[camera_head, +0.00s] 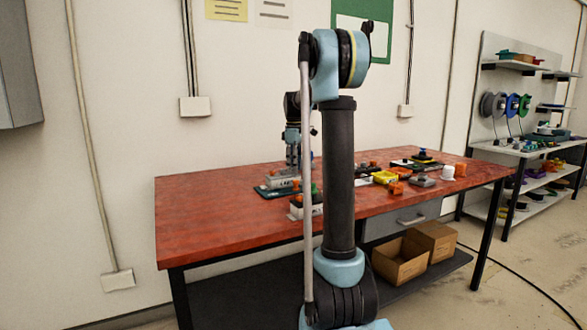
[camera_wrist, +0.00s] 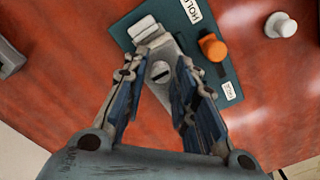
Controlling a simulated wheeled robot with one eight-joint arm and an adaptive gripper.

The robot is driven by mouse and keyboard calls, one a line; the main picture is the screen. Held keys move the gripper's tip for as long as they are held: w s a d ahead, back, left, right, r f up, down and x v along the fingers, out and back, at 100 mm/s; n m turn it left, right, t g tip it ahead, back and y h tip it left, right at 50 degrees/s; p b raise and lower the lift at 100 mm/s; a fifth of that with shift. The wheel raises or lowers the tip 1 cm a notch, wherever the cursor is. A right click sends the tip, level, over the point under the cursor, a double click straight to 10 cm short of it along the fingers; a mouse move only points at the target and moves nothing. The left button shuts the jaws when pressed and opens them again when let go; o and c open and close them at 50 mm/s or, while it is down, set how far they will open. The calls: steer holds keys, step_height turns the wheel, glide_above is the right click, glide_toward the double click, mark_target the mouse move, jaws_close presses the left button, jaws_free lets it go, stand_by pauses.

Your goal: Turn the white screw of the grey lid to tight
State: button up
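In the wrist view, a pale round screw head (camera_wrist: 160,71) with a dark slot sits on a light grey lid or block (camera_wrist: 168,48). The lid lies on a dark green board (camera_wrist: 212,15) with white labels. My gripper (camera_wrist: 157,82) is open, one finger on each side of the screw area. I cannot tell whether either finger touches the screw or lid. Nothing shows held between the fingers. In the head view, my own arm hides most of this spot, and the screw cannot be made out.
An orange knob (camera_wrist: 212,47) stands on the board right of the lid. A white round piece (camera_wrist: 280,25) is farther right. The red table (camera_head: 215,215) is clear at its left. Yellow containers (camera_head: 384,177) and other small parts stand toward its right.

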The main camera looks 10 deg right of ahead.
steer(key=shift+f, duration=0.3)
steer(key=shift+c, duration=0.6)
jaws_close()
